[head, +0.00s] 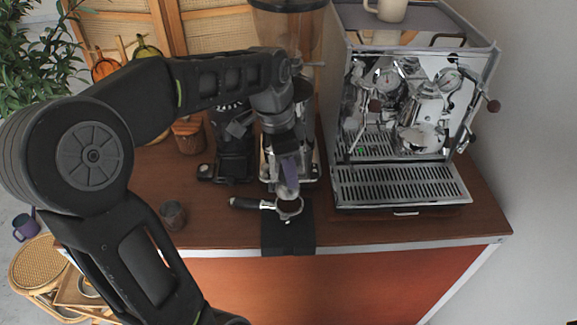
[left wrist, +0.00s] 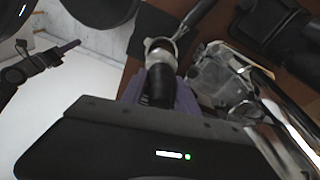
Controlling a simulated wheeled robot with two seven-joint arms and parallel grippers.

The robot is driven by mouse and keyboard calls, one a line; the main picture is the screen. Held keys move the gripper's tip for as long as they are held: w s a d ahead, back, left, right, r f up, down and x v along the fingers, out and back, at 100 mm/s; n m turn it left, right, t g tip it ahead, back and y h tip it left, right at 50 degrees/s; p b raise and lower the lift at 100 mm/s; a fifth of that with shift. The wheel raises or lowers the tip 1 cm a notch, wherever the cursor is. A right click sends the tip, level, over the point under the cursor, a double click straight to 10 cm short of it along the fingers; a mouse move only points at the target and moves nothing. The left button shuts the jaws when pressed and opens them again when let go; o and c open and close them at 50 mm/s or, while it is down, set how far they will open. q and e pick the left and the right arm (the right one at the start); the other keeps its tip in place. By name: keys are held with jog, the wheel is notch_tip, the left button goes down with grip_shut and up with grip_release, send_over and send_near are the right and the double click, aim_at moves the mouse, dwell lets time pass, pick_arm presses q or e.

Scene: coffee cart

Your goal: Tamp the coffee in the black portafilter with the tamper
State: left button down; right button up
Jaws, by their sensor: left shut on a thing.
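The black portafilter (head: 246,203) lies on the black mat (head: 288,240) near the counter's front edge, its handle pointing left and its round basket on the right. My left gripper (head: 288,160) is above the basket, pointing down. It is shut on the tamper (head: 287,187), whose metal base is right at the basket's mouth; I cannot tell whether it touches the coffee. In the left wrist view, the tamper's black handle (left wrist: 158,87) is between the purple fingers, with the portafilter (left wrist: 197,18) beyond. What seems to be my right gripper (left wrist: 65,49) is at the left of that view, unclear.
The espresso machine (head: 400,185) stands to the right of the mat. A grinder (head: 303,95) stands behind the gripper, partly hidden by my arm. The counter between cup and portafilter is mostly clear.

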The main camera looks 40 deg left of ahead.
pick_arm(q)
jog(key=shift+f+b, duration=1)
jog(key=shift+f, duration=0.6)
jog(key=shift+d+f+b, duration=0.1)
jog(key=shift+f+b, duration=0.75)
jog(key=shift+f, duration=0.25)
dwell(1.6)
jog(key=shift+s+f, duration=0.1)
jog(key=shift+f, duration=0.15)
dwell(1.5)
jog(key=shift+r, duration=0.25)
jog(key=shift+r+p, duration=1.05)
jog(key=shift+r, duration=0.35)
jog(key=shift+r, duration=0.1)
jog(key=shift+r+p, duration=1.95)
jog(key=shift+r, duration=0.5)
